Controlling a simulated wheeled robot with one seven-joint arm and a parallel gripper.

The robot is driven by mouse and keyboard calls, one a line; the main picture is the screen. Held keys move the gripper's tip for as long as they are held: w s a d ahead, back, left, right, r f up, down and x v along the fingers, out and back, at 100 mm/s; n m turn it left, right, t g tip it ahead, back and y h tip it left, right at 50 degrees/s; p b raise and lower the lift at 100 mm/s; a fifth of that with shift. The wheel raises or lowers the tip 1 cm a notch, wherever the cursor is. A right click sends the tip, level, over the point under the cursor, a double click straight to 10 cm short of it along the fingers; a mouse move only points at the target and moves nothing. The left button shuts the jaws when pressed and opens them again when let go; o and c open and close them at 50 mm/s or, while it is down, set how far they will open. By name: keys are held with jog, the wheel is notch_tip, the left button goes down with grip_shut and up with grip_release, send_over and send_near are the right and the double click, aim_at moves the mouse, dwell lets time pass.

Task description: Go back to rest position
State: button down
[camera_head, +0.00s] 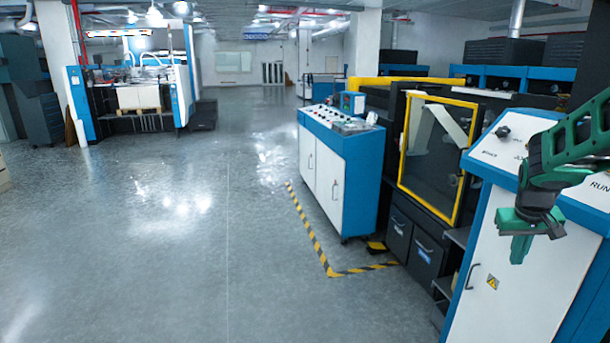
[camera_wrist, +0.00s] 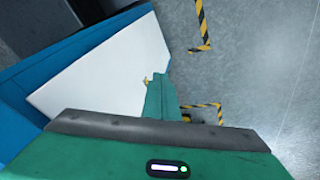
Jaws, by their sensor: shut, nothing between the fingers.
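My gripper (camera_head: 520,248) is at the right of the head view, at the end of my green arm. It points down with its green fingers together and nothing between them. It hangs in front of a blue and white control cabinet (camera_head: 508,284) with a sloped top panel. In the wrist view my gripper (camera_wrist: 161,80) points away from the camera, beside the cabinet's white face (camera_wrist: 95,75). I cannot tell the exact gap between gripper and cabinet.
A blue and white console (camera_head: 340,175) and a machine with a yellow-framed door (camera_head: 435,155) stand left of the cabinet. Striped floor tape (camera_head: 312,240) marks the floor before them. Another machine (camera_head: 140,95) stands back left. The grey floor (camera_head: 160,240) is clear.

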jog(key=s+a+m+g+y, duration=0.1)
jog(key=s+a, duration=0.3)
jog(key=s, duration=0.6)
jog(key=s+a+m+y, duration=0.1)
jog(key=s+a, duration=0.3)
jog(key=s, duration=0.7)
jog(key=s+a+r+m+g+y, duration=0.1)
jog(key=s+a, duration=0.3)
jog(key=s, duration=0.6)
jog(key=shift+s+a+g, duration=0.3)
jog(key=shift+s+a, duration=0.05)
jog(key=shift+s, duration=0.05)
jog(key=shift+w+f, duration=0.25)
jog(key=shift+w, duration=0.4)
